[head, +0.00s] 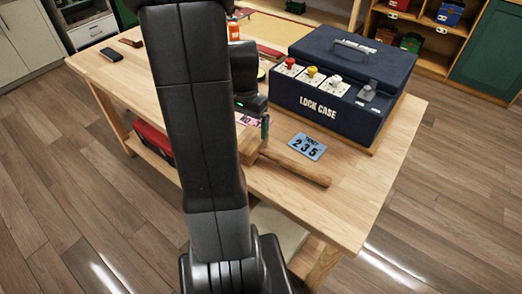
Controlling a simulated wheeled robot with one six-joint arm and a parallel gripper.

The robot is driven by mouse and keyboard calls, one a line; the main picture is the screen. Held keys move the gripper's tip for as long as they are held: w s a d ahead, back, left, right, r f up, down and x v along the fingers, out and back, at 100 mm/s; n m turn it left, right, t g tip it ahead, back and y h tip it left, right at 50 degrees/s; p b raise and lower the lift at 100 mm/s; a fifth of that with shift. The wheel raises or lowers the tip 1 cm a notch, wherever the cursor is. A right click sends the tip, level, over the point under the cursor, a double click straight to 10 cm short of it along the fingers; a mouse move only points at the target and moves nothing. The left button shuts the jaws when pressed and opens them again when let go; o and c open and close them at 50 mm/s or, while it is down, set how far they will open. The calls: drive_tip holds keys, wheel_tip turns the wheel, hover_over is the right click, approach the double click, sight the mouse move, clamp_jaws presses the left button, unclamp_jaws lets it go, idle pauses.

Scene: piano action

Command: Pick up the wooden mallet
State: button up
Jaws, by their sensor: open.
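The wooden mallet (297,167) lies on the light wood workbench (345,215) near its front edge. Its handle points to the lower right, and its block-shaped head (250,146) is partly hidden by my arm. My gripper (256,124) is low over the mallet's head end, at the far side of the head. It is open, with one finger with a green part showing; the rest is hidden behind my arm. I cannot tell whether the finger touches the mallet.
A blue ticket marked 235 (307,146) lies just behind the handle. A dark blue lock case (325,108) with several coloured knobs stands at the back right. A pink card (247,119) lies close to my gripper. A dark phone-like object (111,54) lies far left. The bench's right front corner is clear.

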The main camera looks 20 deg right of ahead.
sight(249, 139)
drive_tip(key=f, duration=0.4)
drive_tip(key=shift+s+d, duration=0.25)
drive_tip(key=shift+d, duration=0.05)
drive_tip(key=shift+f, duration=0.45)
drive_tip(key=shift+f, duration=0.2)
drive_tip(key=c, duration=1.4)
